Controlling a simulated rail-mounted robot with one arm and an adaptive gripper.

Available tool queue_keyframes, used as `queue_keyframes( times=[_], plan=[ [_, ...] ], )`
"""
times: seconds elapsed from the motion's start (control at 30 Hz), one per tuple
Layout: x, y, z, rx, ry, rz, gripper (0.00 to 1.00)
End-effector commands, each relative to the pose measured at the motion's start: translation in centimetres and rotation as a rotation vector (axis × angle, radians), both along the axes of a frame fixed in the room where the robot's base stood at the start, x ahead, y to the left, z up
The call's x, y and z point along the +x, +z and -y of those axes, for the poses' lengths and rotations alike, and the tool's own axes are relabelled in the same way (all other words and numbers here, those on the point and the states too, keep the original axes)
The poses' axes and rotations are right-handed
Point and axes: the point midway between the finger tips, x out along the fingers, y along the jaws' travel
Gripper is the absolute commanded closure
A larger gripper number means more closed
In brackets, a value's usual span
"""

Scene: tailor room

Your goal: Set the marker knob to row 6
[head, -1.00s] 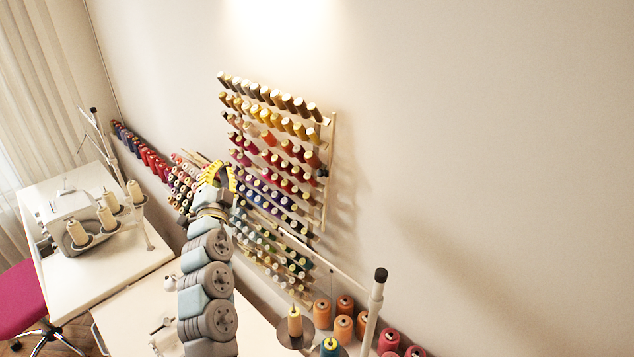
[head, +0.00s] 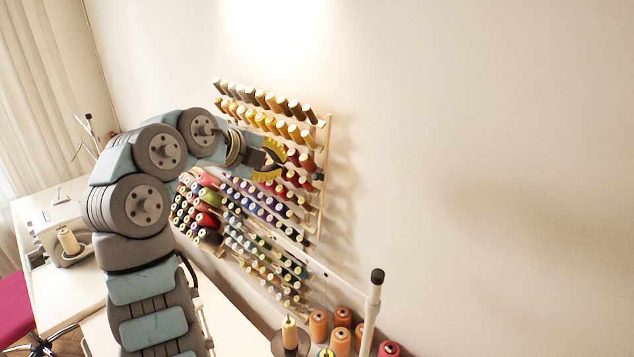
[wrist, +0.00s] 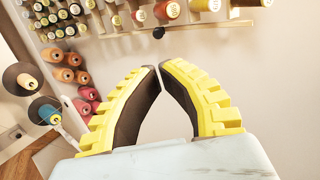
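The marker knob is a small dark knob (head: 319,177) on the right upright of the wall-mounted thread rack (head: 327,135). It sits at about the level of the red spools. In the wrist view the knob (wrist: 158,32) shows just beyond my fingertips, below a row of spools. My gripper (head: 284,163) is in front of the rack, left of the knob and apart from it. In the wrist view its yellow-backed fingers (wrist: 159,67) curve together, with their tips almost meeting and nothing between them. The row markings cannot be read.
Rows of coloured spools (head: 262,190) stick out from the rack beside my gripper. A thread stand post (head: 372,310) with a black cap rises at the lower right. Orange cones (head: 318,325) stand near it. The wall right of the rack is clear.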

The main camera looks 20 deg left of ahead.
Motion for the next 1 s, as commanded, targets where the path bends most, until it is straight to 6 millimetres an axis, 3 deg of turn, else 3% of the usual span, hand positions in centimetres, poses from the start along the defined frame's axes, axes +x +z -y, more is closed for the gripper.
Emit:
queue_keyframes(
  times=[0.13, 0.27, 1.0],
  plan=[
    [-0.7, -0.1, 0.3, 0.022, -0.023, -0.028, 1.0],
    [0.0, -0.6, 0.6, 0.024, -0.027, -0.031, 1.0],
    [8.9, -7.4, 3.7, 0.022, -0.024, -0.03, 1.0]
  ],
)
